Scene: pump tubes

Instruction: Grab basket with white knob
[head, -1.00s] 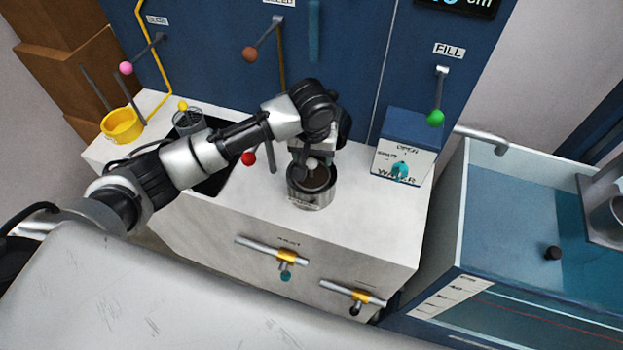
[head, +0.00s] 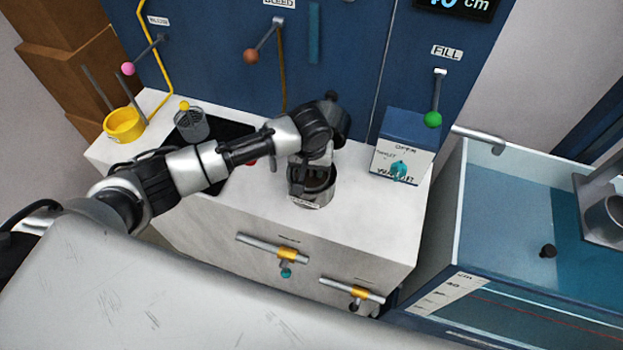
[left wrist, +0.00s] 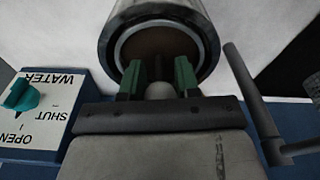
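The basket (head: 318,198) is a silver, cup-like cylinder with a dark brown inside, standing upright on the white counter. It also shows at the top of the left wrist view (left wrist: 208,40). Its pale knob (left wrist: 159,91) sits between the green-padded fingers of my left gripper (left wrist: 159,72). The fingers are apart and the knob about fills the gap; firm contact cannot be told. In the head view my left gripper (head: 311,172) points down over the basket and hides the knob. My right gripper is not in view.
A WATER box (head: 403,150) with a teal knob stands to the right. A grey container with a yellow knob (head: 192,125) and a yellow pot (head: 124,124) are at the left. A dark bar (left wrist: 252,100) is close beside the gripper. A water tank (head: 520,230) stands right.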

